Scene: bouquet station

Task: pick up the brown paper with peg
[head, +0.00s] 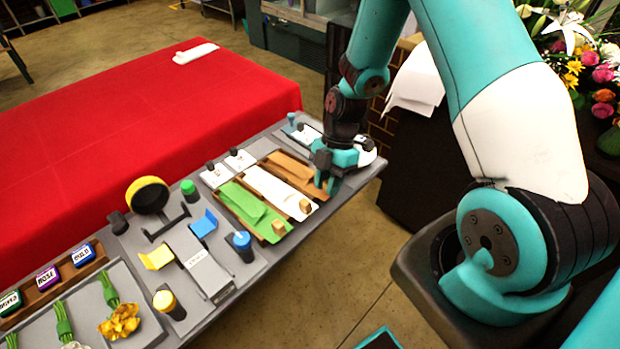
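The brown paper (292,168) lies in a wooden tray on the grey table, to the right of the white paper. My gripper (329,183) is at the near end of the brown paper, pointing down. Its fingers and the arm's end cover that end of the paper, and a peg there cannot be made out. I cannot tell whether the fingers are open, shut, or touching the paper.
The white paper (272,190) and the green paper (240,203) lie to the left, each with a wooden peg on its near end. A blue-topped bottle (243,245) stands in front. A red-covered table (140,110) is behind. Flowers (590,75) are at the right.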

